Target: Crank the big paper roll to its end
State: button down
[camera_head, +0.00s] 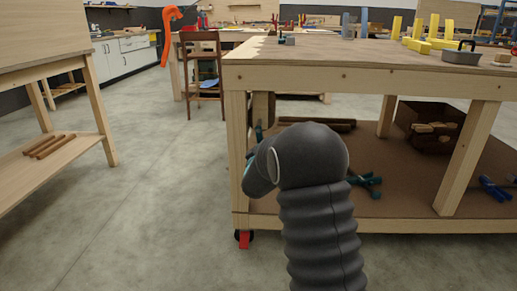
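I see no paper roll or crank that I can make out in the head view. My own dark grey arm with its ribbed sleeve rises in the middle foreground, in front of a wooden workbench (340,76). The arm bends to the left at the top, and its far end is against the bench's front left leg in the picture. My gripper's fingers do not show. The arm hides part of the bench's lower shelf (400,195).
The lower shelf carries a dark crate (429,122) and teal tools. Yellow blocks (419,45) and a grey pan (461,57) stand on the bench. Another wooden table (45,70) stands left. A brown chair (202,68) stands farther back. Concrete floor (160,190) is clear between the tables.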

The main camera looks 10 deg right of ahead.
jog(key=shift+r, duration=0.25)
jog(key=c, duration=0.9)
grip_release()
jog(key=shift+w+a, duration=0.1)
jog(key=shift+a, duration=0.05)
jog(key=shift+f, duration=0.15)
jog(key=v, duration=1.2)
